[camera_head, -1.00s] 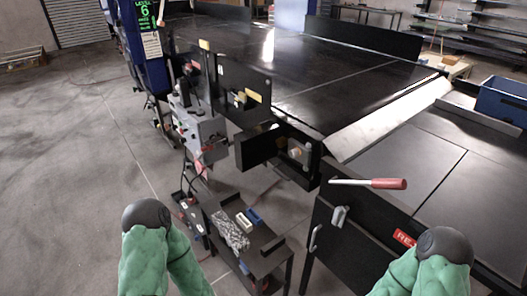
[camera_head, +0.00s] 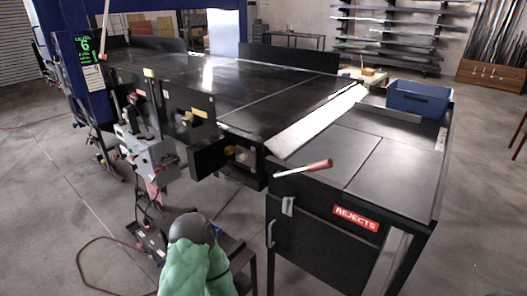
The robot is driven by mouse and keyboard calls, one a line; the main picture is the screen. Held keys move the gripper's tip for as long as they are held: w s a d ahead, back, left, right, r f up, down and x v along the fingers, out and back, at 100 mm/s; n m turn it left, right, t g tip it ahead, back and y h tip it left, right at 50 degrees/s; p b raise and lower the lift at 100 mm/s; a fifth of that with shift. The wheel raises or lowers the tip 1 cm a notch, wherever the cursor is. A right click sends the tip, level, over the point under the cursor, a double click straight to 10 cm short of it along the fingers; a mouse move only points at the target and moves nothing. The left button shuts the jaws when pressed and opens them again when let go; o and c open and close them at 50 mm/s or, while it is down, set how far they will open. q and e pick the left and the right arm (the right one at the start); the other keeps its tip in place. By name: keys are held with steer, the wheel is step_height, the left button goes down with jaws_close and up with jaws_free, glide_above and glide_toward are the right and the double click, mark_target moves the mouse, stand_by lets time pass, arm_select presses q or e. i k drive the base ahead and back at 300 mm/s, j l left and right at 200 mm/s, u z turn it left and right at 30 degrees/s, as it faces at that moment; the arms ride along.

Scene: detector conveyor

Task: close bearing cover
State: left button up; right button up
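The bearing cover appears to be the small black plate (camera_head: 208,158) at the near corner of the long black conveyor (camera_head: 225,85). It stands swung out to the left of a dark housing (camera_head: 247,172). A pale bearing part (camera_head: 243,155) shows inside the open housing. Neither of my grippers is in view. One of my green-sleeved arm links with a dark joint cap shows at the bottom, well below the cover and apart from it.
A black cabinet (camera_head: 318,238) with a REJECTS label (camera_head: 356,218) stands to the right of the housing. A grey control box (camera_head: 150,150) stands left. A blue bin (camera_head: 418,98) sits behind the cabinet. Left floor is mostly open.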

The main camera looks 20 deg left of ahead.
mark_target(208, 156)
steer(key=i+j+z, duration=0.1)
steer(key=j+z, duration=0.25)
steer(key=j, duration=0.15)
steer(key=j+z, duration=0.75)
steer(key=j, duration=0.2)
steer(key=k+j, duration=0.1)
steer(key=j, duration=0.45)
steer(key=k+j, duration=0.1)
steer(key=j, duration=0.5)
steer(key=k+j, duration=0.1)
steer(key=j, duration=0.45)
steer(key=k+j, duration=0.1)
steer(key=j, duration=0.5)
steer(key=k+j, duration=0.1)
steer(key=j, duration=0.45)
